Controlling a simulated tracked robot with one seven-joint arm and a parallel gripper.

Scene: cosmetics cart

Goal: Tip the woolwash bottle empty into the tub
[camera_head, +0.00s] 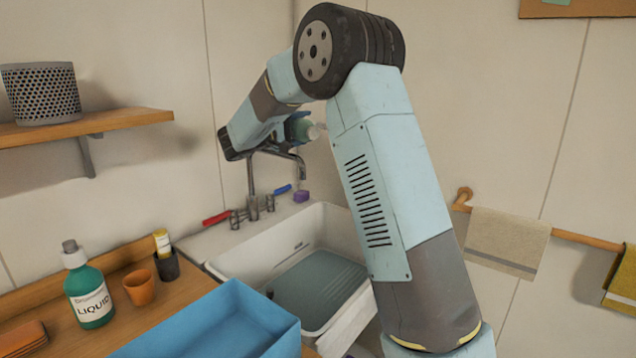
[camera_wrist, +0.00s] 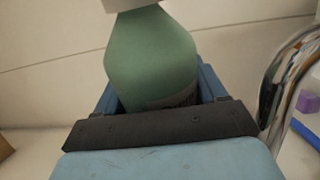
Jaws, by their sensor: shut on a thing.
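My gripper (camera_head: 299,127) is raised above the back of the sink, near the tap, and shut on a green bottle (camera_head: 312,132), which I take to be the woolwash. In the wrist view the bottle (camera_wrist: 150,55) sits between the blue fingers (camera_wrist: 160,88), with its pale top at the upper edge. A white tub-like basin (camera_head: 352,312) with a grey-blue inside stands in the sink area below. No stream of liquid shows.
A metal tap (camera_head: 252,180) rises close to my gripper and also shows at right in the wrist view (camera_wrist: 284,85). A blue open box (camera_head: 225,318), a green LIQUID bottle (camera_head: 89,292) and an orange cup (camera_head: 140,288) stand at left. A purple block (camera_head: 301,197) lies behind the sink.

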